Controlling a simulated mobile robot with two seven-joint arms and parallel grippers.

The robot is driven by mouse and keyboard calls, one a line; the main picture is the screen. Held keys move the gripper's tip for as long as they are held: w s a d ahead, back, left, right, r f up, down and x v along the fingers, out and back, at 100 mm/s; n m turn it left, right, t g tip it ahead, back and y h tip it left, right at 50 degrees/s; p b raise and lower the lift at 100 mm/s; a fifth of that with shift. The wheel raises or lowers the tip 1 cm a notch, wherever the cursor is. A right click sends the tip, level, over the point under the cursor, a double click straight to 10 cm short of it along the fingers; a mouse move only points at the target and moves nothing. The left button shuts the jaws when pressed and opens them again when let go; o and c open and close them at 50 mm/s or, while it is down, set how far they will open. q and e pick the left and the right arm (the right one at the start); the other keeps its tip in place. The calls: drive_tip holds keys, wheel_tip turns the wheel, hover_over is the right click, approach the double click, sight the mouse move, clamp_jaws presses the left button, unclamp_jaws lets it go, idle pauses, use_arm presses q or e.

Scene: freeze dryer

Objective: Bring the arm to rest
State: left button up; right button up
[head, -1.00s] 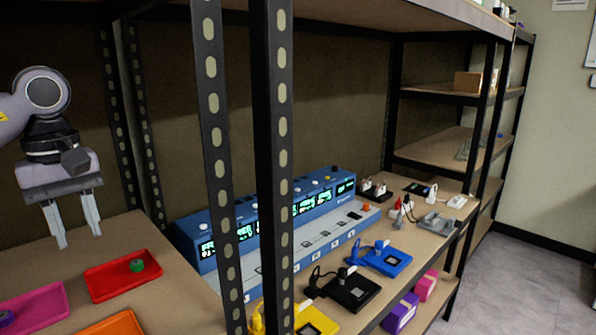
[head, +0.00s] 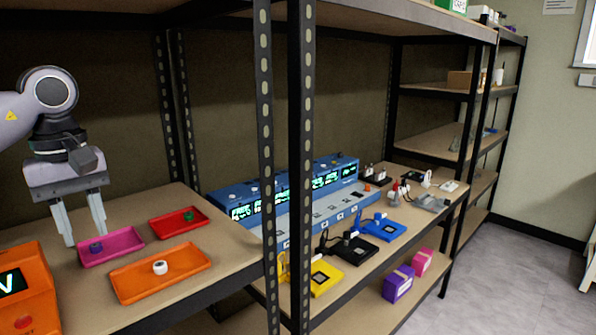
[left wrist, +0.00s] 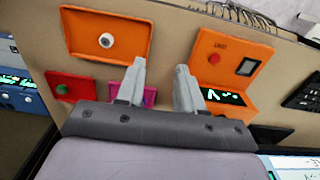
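My left gripper (head: 82,218) hangs from the upper left in the head view with its fingers pointing down. Its two fingers are apart with nothing between them. It appears in front of the left end of a magenta tray (head: 124,238), above the shelf. In the left wrist view the gripper (left wrist: 160,72) also shows spread, empty fingers, with the magenta tray (left wrist: 150,97) partly hidden behind them. My right gripper is not in view.
An orange tray (head: 190,282) with a white round piece and a red tray (head: 164,231) with a green piece lie nearby. An orange device (head: 32,262) stands left. Dark shelf posts (head: 301,150) stand right. A blue instrument (head: 225,196) sits beyond.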

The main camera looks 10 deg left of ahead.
use_arm(q)
drive_tip(key=w+d+f+h, duration=0.1)
drive_tip(key=d+f+h, duration=0.3)
drive_tip(key=d+f, duration=0.55)
drive_tip(key=s+d+f+n+h, duration=0.1)
drive_tip(key=s+d+n+h, duration=0.1)
drive_tip(key=d+n+h, duration=0.8)
drive_tip(key=s+d+n+h, duration=0.2)
drive_tip(key=d+n+h, duration=0.3)
drive_tip(key=d, duration=0.9)
drive_tip(key=w+a+f+n+t+y, duration=0.1)
drive_tip(key=a+f+n+t+y, duration=0.2)
drive_tip(key=n+t, duration=0.5)
drive_tip(key=a+f+n+t+y, duration=0.25)
drive_tip(key=f+n, duration=0.35)
drive_tip(key=n, duration=0.6)
drive_tip(key=w+a+f+n+t+y, duration=0.1)
drive_tip(key=a+f+n+t+y, duration=0.2)
drive_tip(key=n+t, duration=0.45)
drive_tip(key=s+a+f+n+g+y, duration=0.3)
drive_tip(key=s+f+n, duration=0.4)
drive_tip(key=f, duration=0.3)
drive_tip(key=s+a+f+n+g+y, duration=0.4)
drive_tip(key=s+f+n, duration=0.3)
drive_tip(key=f+n, duration=0.2)
drive_tip(key=shift+s+a+f+y, duration=0.15)
drive_tip(key=shift+s+f+y, duration=0.1)
drive_tip(key=shift+f+y, duration=0.5)
